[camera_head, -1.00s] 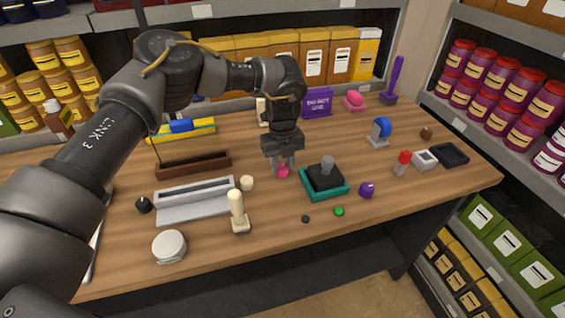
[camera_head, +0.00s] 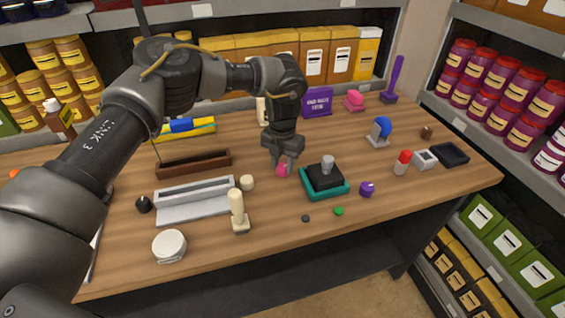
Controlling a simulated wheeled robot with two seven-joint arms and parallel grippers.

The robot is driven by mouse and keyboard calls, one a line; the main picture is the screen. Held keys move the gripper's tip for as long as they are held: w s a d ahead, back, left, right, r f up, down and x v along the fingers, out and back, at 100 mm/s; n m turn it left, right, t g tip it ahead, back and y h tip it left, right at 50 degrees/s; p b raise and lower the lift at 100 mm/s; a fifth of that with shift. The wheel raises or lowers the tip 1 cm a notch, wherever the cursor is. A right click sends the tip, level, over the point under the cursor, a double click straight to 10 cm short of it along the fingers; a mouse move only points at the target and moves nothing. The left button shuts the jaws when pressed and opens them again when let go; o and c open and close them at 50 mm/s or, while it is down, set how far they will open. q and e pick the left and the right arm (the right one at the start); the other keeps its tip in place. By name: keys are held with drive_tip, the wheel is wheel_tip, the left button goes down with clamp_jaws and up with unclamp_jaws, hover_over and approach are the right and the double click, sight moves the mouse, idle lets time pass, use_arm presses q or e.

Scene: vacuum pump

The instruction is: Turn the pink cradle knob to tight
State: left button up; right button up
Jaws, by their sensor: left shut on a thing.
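The pink knob (camera_head: 282,171) is small and sits low over the wooden table, just left of the teal-based black block. My left gripper (camera_head: 282,166) comes down on it from above, its fingers either side of the knob and shut on it. The fingers hide part of the knob, and I cannot make out its markings or what it is mounted on. My right gripper is not in the view.
Right of the gripper stands a teal tray (camera_head: 338,191) with a black block. A cream post (camera_head: 238,212), a grey tray (camera_head: 190,210) and a brown rack (camera_head: 190,166) lie to the left. A purple knob (camera_head: 367,189) is at right. The front table strip is mostly clear.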

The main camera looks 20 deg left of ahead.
sight(283, 166)
use_arm(q)
drive_tip(key=shift+m, duration=0.5)
drive_tip(key=o, duration=1)
drive_tip(key=shift+c, duration=0.2)
wheel_tip(283, 166, up, 11)
drive_tip(key=b, duration=0.2)
